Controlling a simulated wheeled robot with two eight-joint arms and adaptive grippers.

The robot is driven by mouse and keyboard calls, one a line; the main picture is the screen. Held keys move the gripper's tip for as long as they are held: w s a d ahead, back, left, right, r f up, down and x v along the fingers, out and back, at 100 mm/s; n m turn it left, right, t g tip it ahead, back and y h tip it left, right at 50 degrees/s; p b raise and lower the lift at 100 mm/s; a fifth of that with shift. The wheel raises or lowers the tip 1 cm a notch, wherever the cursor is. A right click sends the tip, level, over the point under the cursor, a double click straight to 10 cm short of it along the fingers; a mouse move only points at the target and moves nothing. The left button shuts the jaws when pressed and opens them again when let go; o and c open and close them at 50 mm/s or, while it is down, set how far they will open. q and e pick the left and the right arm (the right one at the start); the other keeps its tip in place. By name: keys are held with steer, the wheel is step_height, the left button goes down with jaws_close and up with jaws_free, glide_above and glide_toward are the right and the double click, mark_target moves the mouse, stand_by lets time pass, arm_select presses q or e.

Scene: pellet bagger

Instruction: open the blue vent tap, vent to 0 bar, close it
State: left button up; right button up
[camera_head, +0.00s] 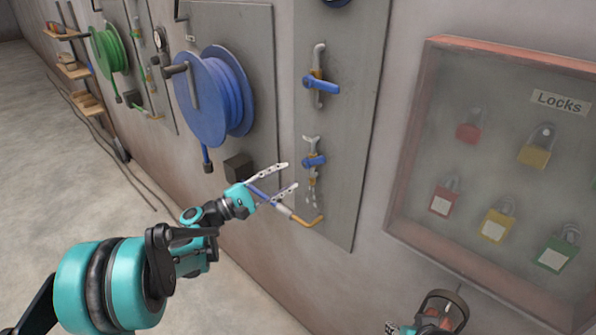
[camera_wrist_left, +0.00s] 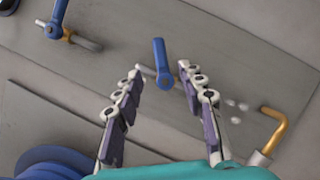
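Two blue lever taps sit one above the other on a grey wall panel (camera_head: 345,130); I cannot tell by label which is the vent tap. The lower blue tap (camera_head: 314,161) has its lever across its pipe and small whitish spots below it. In the left wrist view, this tap (camera_wrist_left: 160,65) shows between and beyond the fingertips. The upper blue tap (camera_head: 322,84) also has its lever crosswise. My left gripper (camera_head: 291,175) is open and empty, just below left of the lower tap, apparently apart from it. My right gripper (camera_head: 440,312) is partly cut off; its finger state is unclear.
An orange elbow pipe (camera_head: 308,221) sticks out below the lower tap, close under my left gripper. A blue hose reel (camera_head: 215,95) hangs to the left. A lock cabinet (camera_head: 405,150) is on the right. A round blue-edged part (camera_head: 336,2) is cut off above.

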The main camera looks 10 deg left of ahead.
mark_target(314, 162)
arm_select(q)
steer(key=shift+s+a+f, duration=0.1)
steer(key=shift+s+a, duration=0.15)
steer(key=shift+a, duration=0.1)
steer(key=shift+d+n, duration=0.25)
steer(key=shift+n, duration=0.05)
steer(key=c, duration=0.8)
steer(key=d+n+t+y, duration=0.1)
steer(key=n, duration=0.2)
steer(key=s+d+f+n+t, duration=0.1)
steer(key=n, duration=0.2)
steer(key=d+f+n+t+y, duration=0.1)
steer(key=d+n, duration=0.1)
steer(key=n, duration=0.1)
steer(key=shift+s+d+n+y, duration=0.1)
steer(key=shift+s+n+y, duration=0.2)
steer(key=shift+s, duration=0.05)
jaws_close()
steer(key=s+d+f+n+t+y, duration=0.25)
steer(key=s+n+y, duration=0.25)
steer(key=n, duration=0.8)
steer(key=w+d+r+b, duration=0.1)
steer(key=w+r, duration=0.3)
steer(key=w, duration=0.6)
steer(key=shift+w+d+r+n, duration=0.15)
steer(key=shift+d+r+n, duration=0.15)
steer(key=shift+d, duration=0.35)
